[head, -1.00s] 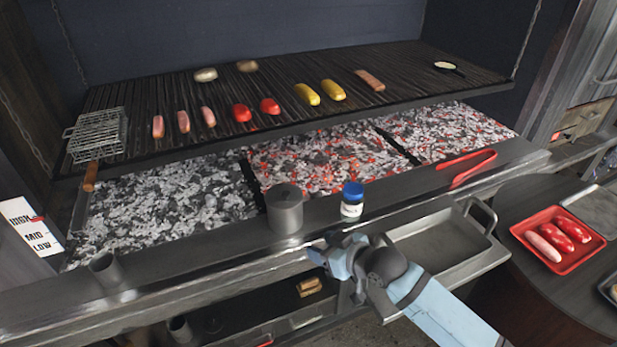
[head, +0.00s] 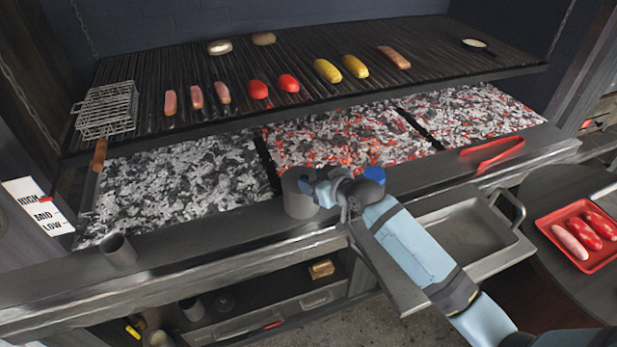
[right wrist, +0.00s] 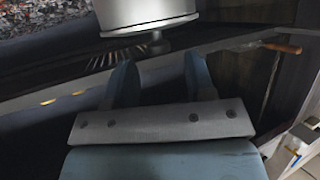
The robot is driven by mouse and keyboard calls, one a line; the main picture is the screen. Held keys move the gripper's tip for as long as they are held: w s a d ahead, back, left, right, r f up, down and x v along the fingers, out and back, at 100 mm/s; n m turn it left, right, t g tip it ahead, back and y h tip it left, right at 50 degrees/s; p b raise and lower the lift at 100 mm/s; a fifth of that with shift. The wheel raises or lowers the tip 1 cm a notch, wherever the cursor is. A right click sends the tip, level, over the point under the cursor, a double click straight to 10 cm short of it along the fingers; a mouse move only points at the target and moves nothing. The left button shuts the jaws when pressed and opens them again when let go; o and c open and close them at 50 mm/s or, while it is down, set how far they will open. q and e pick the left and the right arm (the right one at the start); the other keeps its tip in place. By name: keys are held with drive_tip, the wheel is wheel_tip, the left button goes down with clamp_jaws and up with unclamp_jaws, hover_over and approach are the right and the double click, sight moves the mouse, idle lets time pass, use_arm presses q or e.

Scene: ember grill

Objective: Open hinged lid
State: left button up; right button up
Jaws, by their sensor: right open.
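A grey metal canister (head: 298,205) stands on the front ledge of the grill. It is the only lidded-looking thing near my gripper, but I cannot make out a hinge. My right gripper (head: 316,186) is at the canister's right side and covers part of its top. In the right wrist view, the bright canister (right wrist: 145,14) is just beyond my right gripper's two fingers (right wrist: 162,72), which are apart with nothing between them. A small dark knob (right wrist: 158,45) shows at the canister's edge. My left gripper is out of view.
A blue-capped jar (head: 374,175) stands right behind my right arm, partly hidden. Hot coals (head: 340,140) lie behind the ledge, below the grate of food. A metal tray (head: 465,235) and red tongs (head: 492,153) are to the right. An open cup (head: 118,250) is at left.

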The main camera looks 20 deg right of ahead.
sight(301, 176)
drive_tip(key=shift+x, duration=1.25)
clamp_jaws()
drive_tip(key=shift+r, duration=0.15)
